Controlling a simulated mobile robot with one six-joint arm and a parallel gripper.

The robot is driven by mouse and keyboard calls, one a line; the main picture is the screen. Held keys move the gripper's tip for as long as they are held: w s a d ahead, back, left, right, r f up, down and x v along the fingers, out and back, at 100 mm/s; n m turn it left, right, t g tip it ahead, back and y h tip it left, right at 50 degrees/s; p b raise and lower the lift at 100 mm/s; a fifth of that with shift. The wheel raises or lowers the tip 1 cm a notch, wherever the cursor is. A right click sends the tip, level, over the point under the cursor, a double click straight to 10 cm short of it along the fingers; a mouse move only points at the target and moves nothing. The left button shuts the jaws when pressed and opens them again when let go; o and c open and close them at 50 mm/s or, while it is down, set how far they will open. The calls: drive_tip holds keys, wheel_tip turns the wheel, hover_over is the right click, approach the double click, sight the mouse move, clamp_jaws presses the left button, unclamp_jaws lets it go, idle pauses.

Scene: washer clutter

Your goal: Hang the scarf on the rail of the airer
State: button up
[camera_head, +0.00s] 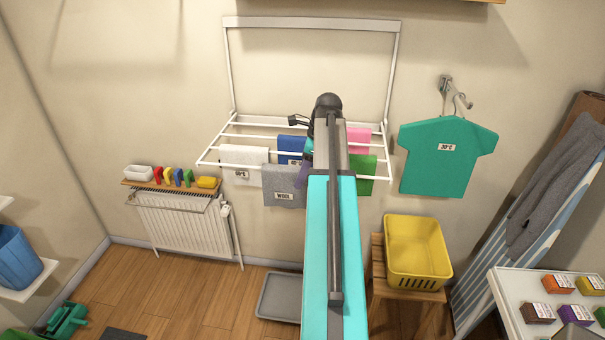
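The white airer (310,22) is fixed to the back wall, with its rails folded out. My arm reaches up the middle of the view to the airer and hides part of the rails. A small dark part at the arm's far end (298,121) seems to belong to my gripper, just above the rails; its fingers cannot be made out. A narrow purple and teal cloth (303,174) shows beside the arm, partly hidden; it may be the scarf. I cannot tell whether it is held or rests on a rail.
A white cloth (236,156), a grey "WOOL" cloth (283,179), and blue (289,146), pink (359,138) and green (365,176) cloths hang on the airer. A teal shirt (440,170) hangs to the right. A yellow basket (417,265) stands on a stool; a radiator (183,225) is left.

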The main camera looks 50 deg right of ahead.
drive_tip(key=shift+r, duration=0.1)
idle(0.3)
drive_tip(key=b+v, duration=0.4)
drive_tip(key=v, duration=0.9)
drive_tip(key=shift+r, duration=0.3)
drive_tip(key=shift+s, duration=0.15)
idle(0.4)
